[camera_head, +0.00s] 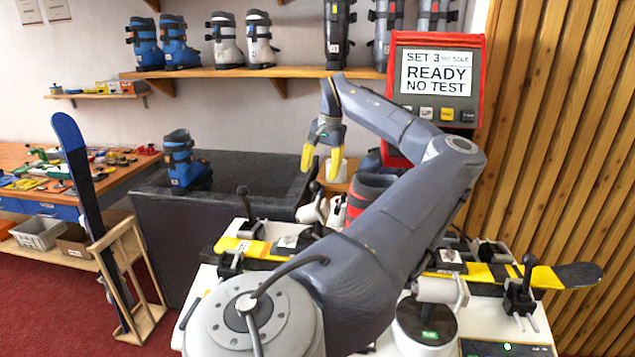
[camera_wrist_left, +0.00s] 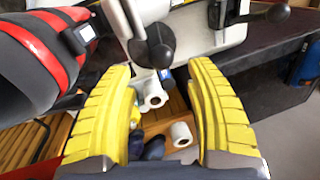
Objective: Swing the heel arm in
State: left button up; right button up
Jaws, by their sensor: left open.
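My left gripper (camera_head: 322,160) has yellow fingers and hangs open and empty above the back of the bench. Its open fingers (camera_wrist_left: 162,68) also frame the left wrist view. A grey lever with a dark rounded end (camera_wrist_left: 160,45) shows just beyond the fingertips, apparently clear of them. It may be the heel arm, but I cannot tell for sure. A second dark knob (camera_wrist_left: 275,12) is to its right. In the head view, a dark-knobbed lever (camera_head: 317,187) stands beside a red and grey boot (camera_head: 372,183). My arm hides part of the bench and boot.
A yellow and black ski (camera_head: 572,276) lies across the white bench, with black clamps (camera_head: 520,290) on it. A red display (camera_head: 436,72) reads "READY NO TEST". A dark box-shaped counter (camera_head: 160,235) stands left of the bench. White rolls (camera_wrist_left: 182,133) lie below the gripper.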

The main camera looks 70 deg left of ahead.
pick_arm(q)
notch_tip(320, 180, up, 6)
jog(key=w, duration=0.1)
jog(key=shift+d+r, duration=0.2)
jog(key=shift+d, duration=0.15)
dwell(0.3)
